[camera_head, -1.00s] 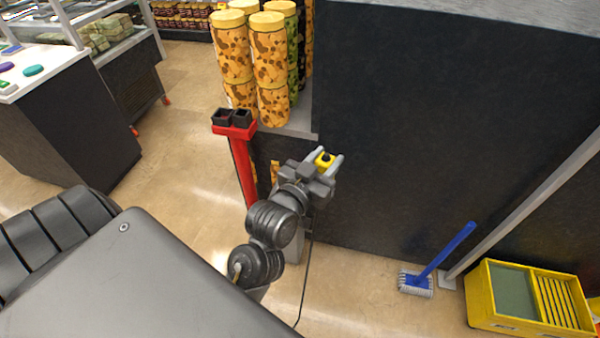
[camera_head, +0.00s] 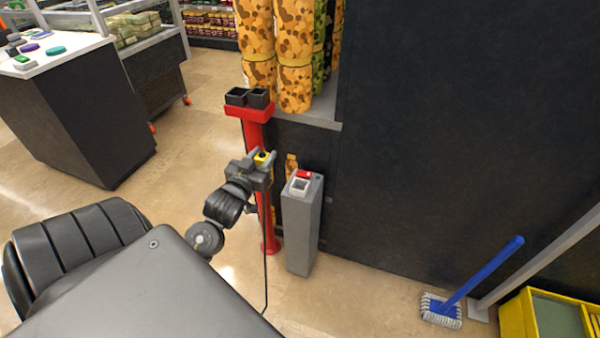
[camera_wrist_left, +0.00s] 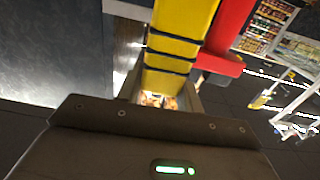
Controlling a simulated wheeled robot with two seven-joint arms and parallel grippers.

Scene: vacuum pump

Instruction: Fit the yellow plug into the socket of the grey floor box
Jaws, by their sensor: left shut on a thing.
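The yellow plug (camera_head: 261,157) is held between the fingers of my left gripper (camera_head: 264,158). In the left wrist view the plug (camera_wrist_left: 178,45) is a large yellow body with dark bands, partly hidden by the gripper. A thin dark cable (camera_head: 266,270) hangs below the gripper. The grey floor box (camera_head: 302,232) stands upright on the floor, to the right of the gripper and apart from it. Its top shows a pale socket (camera_head: 298,186) with a red part (camera_head: 304,174) behind it. My right gripper is not in view.
A red stand (camera_head: 269,210) with dark cups (camera_head: 247,97) rises just behind the gripper; it also shows close by in the wrist view (camera_wrist_left: 228,35). A dark wall (camera_head: 430,140) is behind the box. A blue mop (camera_head: 480,272) and yellow crate (camera_head: 515,318) are at right.

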